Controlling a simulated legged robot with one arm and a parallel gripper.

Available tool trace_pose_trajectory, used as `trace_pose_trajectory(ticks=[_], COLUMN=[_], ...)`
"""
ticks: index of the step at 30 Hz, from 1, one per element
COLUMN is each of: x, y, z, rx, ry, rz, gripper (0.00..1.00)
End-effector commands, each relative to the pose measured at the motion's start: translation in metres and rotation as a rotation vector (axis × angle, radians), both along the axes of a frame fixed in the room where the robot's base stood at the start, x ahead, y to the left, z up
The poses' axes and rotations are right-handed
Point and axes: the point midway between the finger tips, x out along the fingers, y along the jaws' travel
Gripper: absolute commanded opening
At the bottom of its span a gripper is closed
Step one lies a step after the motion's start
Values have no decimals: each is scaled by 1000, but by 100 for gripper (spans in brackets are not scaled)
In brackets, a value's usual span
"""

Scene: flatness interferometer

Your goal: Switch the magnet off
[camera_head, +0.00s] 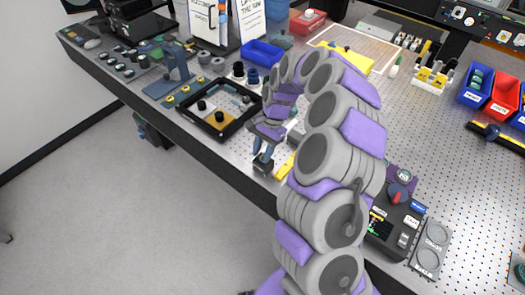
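My gripper (263,157) hangs at the end of my purple and grey arm, near the front edge of the perforated table. It points down at a small black block (262,168). The block is mostly under the fingertips, and I cannot tell whether they touch it or whether the fingers are open. No part is clearly readable as the magnet's switch. A dark control box (383,236) with a red knob (398,193) stands right of my arm; its labels are too small to read, and my arm hides its left side.
A black tray (216,125) with small parts lies left of my gripper. A yellow strip (284,168) lies just right of it. A blue bin (262,53) is behind. A grey plate (430,250) lies right of the control box. The table's middle right is largely clear.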

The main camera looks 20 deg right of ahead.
Motion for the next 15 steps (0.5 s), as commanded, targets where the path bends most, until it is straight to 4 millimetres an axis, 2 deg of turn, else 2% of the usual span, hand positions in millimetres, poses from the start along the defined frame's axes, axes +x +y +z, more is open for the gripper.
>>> trace_pose_trajectory(ticks=[4, 15], x=[0, 0], y=[-2, 0], z=[0, 0], rx=[1, -1], ry=[0, 1], rz=[0, 0], gripper=[36, 1])
